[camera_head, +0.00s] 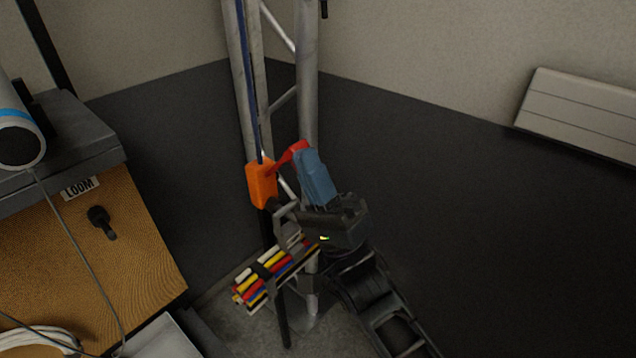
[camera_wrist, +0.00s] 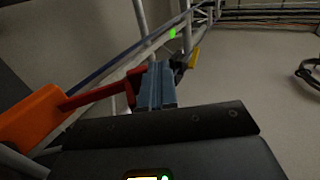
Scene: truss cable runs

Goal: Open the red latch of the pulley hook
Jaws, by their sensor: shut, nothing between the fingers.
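The pulley hook's orange body (camera_head: 262,186) hangs on a dark blue rope in front of the truss. It also shows at the left of the wrist view (camera_wrist: 32,119). The red latch (camera_head: 288,157) sticks out from the orange body, up and to the right, away from it. In the wrist view the red latch (camera_wrist: 100,94) runs from the body to my fingers. My gripper (camera_head: 304,154) has blue fingers, shut and empty, right beside the latch's far end. They also show in the wrist view (camera_wrist: 155,80). I cannot tell whether they touch the latch.
A bundle of coloured cables (camera_head: 272,272) is below the hook. The truss (camera_head: 306,90) stands close behind. A wooden bench front labelled LOOM (camera_head: 90,240) is at the left. A white panel (camera_head: 580,112) is at the right wall.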

